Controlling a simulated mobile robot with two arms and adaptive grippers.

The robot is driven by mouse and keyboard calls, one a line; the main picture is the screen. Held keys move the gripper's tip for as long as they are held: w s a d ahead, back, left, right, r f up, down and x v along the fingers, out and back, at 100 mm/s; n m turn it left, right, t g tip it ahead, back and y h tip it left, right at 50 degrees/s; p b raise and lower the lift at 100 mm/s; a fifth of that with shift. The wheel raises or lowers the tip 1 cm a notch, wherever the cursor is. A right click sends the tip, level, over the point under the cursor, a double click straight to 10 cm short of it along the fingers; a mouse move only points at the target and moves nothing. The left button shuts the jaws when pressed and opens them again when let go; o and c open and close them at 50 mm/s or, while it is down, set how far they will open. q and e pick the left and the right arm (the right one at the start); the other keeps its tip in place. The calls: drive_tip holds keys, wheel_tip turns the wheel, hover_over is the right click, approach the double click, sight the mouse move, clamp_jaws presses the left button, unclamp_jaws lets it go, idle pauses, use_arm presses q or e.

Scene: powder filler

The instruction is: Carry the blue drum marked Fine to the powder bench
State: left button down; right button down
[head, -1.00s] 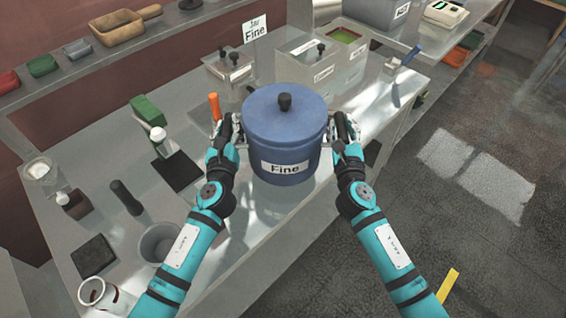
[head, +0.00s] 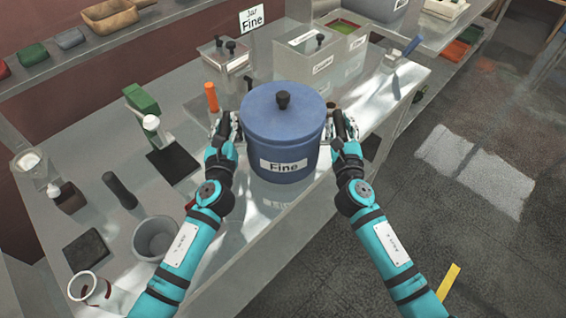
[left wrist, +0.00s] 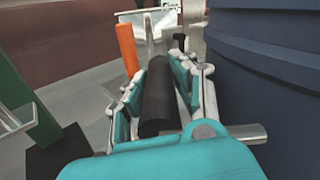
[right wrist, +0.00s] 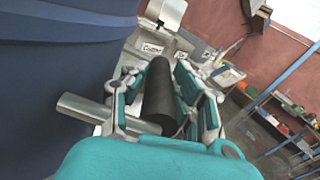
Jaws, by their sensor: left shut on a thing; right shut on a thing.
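The blue drum (head: 283,130) has a lid with a black knob and a white label reading Fine. It is upright between my two grippers, over the front part of the metal bench (head: 235,215). My left gripper (head: 226,126) is shut on the drum's left handle, a black grip (left wrist: 158,95) seen in the left wrist view. My right gripper (head: 344,124) is shut on the right handle, a black grip (right wrist: 159,92) in the right wrist view. The drum's underside is hidden, so I cannot tell whether it touches the bench.
Labelled bins (head: 315,60) and a "Jar Fine" sign (head: 252,18) stand behind the drum. An orange-handled tool (head: 211,96), a green-topped device (head: 142,99) and a grey cup (head: 156,238) are at the left. Open floor (head: 470,190) lies at the right.

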use_arm(q)
drive_tip(key=shift+d+f+b, duration=0.1)
drive_tip(key=shift+f+b, duration=0.45)
drive_tip(key=shift+b, duration=0.2)
use_arm(e)
drive_tip(key=shift+a+f, duration=0.1)
drive_tip(key=shift+f, duration=0.4)
use_arm(q)
drive_tip(key=c, duration=1.4)
unclamp_jaws()
drive_tip(key=shift+f, duration=0.15)
use_arm(e)
drive_tip(key=c, duration=1.4)
unclamp_jaws()
drive_tip(key=shift+f, duration=0.15)
use_arm(q)
drive_tip(key=o, duration=0.4)
drive_tip(key=shift+s, duration=0.25)
drive_tip(key=shift+c, duration=0.2)
use_arm(e)
drive_tip(key=o, duration=0.4)
drive_tip(key=shift+s, duration=0.25)
drive_tip(key=shift+c, duration=0.2)
use_arm(q)
drive_tip(key=shift+s, duration=0.1)
